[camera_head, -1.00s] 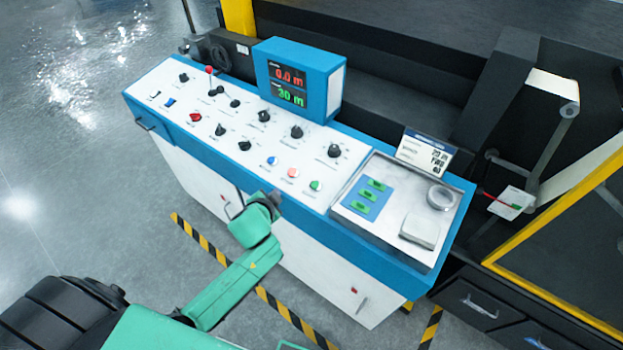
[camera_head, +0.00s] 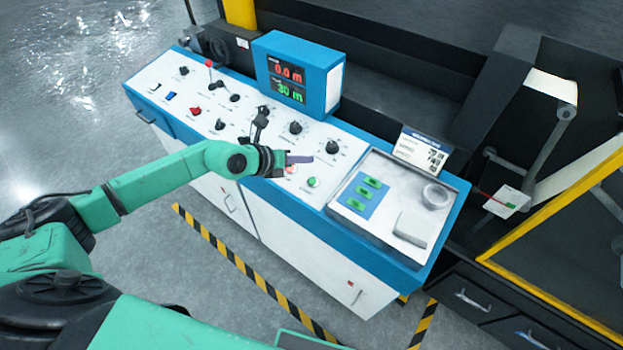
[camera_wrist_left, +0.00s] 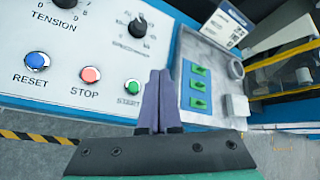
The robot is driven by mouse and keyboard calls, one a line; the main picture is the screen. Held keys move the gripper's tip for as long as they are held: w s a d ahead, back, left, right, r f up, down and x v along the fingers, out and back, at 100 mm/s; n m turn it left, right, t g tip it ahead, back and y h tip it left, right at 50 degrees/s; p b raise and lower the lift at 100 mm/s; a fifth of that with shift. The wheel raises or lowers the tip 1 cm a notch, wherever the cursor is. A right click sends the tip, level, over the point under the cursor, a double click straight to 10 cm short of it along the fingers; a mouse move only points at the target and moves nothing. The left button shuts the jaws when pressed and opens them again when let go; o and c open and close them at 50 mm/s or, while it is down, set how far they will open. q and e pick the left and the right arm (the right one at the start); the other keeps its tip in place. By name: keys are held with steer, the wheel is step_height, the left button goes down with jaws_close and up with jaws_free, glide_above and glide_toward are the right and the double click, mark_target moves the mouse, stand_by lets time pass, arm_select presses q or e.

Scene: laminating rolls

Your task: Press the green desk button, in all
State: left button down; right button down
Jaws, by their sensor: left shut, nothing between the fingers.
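The green desk button (camera_head: 313,182) is a small round button on the front edge of the white control panel. In the left wrist view the green button (camera_wrist_left: 132,86) sits just left of my fingers, above a START label. My left gripper (camera_head: 308,159) is shut and empty, with its fingertips over the panel close to the green button. In the left wrist view its purple fingers (camera_wrist_left: 158,75) lie side by side; I cannot tell whether they touch the panel. My right gripper is not in view.
A red STOP button (camera_wrist_left: 90,74) and a blue RESET button (camera_wrist_left: 36,61) are left of the green one. Black knobs (camera_head: 333,147) stand behind. A blue display box (camera_head: 298,72) rises at the back. A metal tray (camera_head: 383,237) with green pieces is at the right.

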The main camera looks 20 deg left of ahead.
arm_select(q)
steer(key=shift+s+d, duration=0.1)
steer(key=b, duration=0.8)
glide_toward(313, 181)
steer(key=w+d, duration=0.2)
steer(key=w+d+f, duration=0.1)
steer(key=w+d, duration=0.1)
steer(key=shift+w+f, duration=0.2)
steer(key=shift+w, duration=0.15)
steer(key=shift+w+f+b, duration=0.1)
steer(key=shift+f+b, duration=0.2)
steer(key=shift+r, duration=0.1)
stand_by(0.5)
